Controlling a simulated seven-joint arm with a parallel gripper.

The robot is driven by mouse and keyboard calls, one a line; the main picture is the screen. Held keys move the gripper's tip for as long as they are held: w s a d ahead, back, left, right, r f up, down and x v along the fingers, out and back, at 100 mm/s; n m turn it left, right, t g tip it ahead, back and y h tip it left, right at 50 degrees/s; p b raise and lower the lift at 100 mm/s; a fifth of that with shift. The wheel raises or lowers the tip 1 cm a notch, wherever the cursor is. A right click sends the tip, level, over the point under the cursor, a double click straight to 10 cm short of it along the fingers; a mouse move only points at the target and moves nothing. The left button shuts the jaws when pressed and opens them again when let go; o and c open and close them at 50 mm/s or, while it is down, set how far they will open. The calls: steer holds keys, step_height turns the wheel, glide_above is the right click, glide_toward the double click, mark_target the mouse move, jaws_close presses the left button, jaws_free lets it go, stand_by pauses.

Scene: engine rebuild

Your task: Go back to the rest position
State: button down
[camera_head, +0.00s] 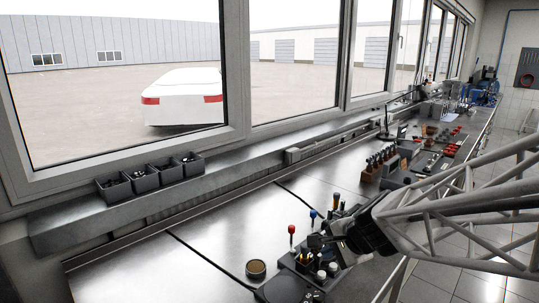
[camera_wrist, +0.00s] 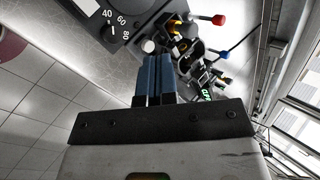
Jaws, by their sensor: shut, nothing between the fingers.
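My gripper (camera_wrist: 154,78) shows in the wrist view with its two blue fingers close together and nothing between them. In the head view my gripper (camera_head: 318,242) is at the front of the workbench, at the end of my lattice arm, and its fingertips are hard to make out. It is above or beside a dark tool holder (camera_head: 290,263). I cannot tell whether it touches anything. No rest position is marked in either view.
The holder carries tools with a red knob (camera_head: 291,229) and a blue knob (camera_head: 313,214). A round brown-topped tin (camera_head: 256,268) stands left of it. A dial panel (camera_wrist: 112,28) lies near the fingers. Grey bins (camera_head: 145,179) stand on the sill. The bench's left part is clear.

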steer(key=s+d+r+n+g+h, duration=0.1)
steer(key=s+d+n+h, duration=0.1)
steer(key=s+n, duration=0.4)
steer(key=s+d+r+n+g+h, duration=0.2)
steer(key=s+n, duration=0.4)
steer(key=s, duration=0.8)
steer(key=shift+r+h, duration=0.3)
steer(key=shift+h, duration=0.3)
